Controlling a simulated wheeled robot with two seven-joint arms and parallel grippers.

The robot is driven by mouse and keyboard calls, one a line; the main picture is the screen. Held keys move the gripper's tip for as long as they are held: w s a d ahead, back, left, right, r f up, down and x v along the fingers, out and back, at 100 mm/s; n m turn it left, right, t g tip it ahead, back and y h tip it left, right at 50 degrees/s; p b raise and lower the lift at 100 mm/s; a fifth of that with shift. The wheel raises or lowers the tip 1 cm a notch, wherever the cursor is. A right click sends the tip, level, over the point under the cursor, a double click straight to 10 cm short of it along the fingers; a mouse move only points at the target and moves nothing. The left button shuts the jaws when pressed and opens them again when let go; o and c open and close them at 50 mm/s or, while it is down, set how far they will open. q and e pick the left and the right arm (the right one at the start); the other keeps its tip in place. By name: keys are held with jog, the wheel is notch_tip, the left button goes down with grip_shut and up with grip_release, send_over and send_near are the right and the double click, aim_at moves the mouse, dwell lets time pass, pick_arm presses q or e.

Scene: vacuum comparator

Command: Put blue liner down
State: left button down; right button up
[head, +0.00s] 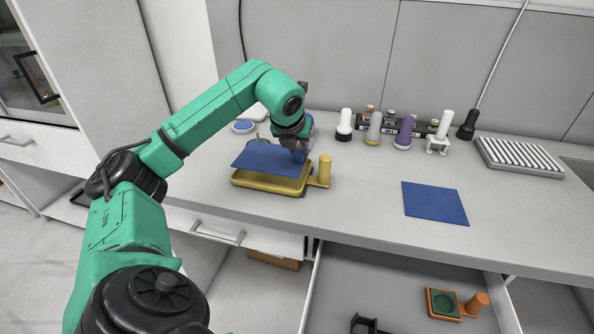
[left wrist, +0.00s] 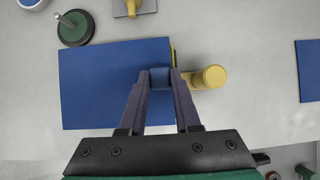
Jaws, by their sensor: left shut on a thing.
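A blue liner (head: 268,156), a flat rectangular sheet, is over a yellow tray (head: 238,182) with a knobbed handle (head: 324,170). My left gripper (head: 299,150) is shut on the liner's right edge, at a small blue tab. In the left wrist view the fingertips (left wrist: 168,80) close on that tab, and the liner (left wrist: 105,85) hides most of the tray. The yellow knob (left wrist: 210,76) shows just right of the fingers. The liner seems to be slightly above the tray's rim; contact cannot be told. My right gripper is not in view.
Another blue sheet (head: 435,203) lies flat on the counter at right. Several bottle-like tools, one purple (head: 405,132), and a ribbed grey block (head: 519,157) stand along the back. An open drawer below holds an orange tray (head: 444,304). The counter between the trays is clear.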

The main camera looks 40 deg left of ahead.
aim_at(297, 164)
pick_arm(q)
notch_tip(297, 164, down, 4)
jog(key=shift+s+d+f, duration=0.1)
jog(key=shift+s+f, duration=0.05)
jog(key=shift+f, duration=0.45)
jog(key=c, duration=0.6)
grip_release()
jog(key=shift+r, duration=0.1)
jog(key=v, duration=1.1)
jog(key=shift+s+d+r, duration=0.15)
jog(key=shift+s+r, duration=0.1)
jog(key=shift+r, duration=0.05)
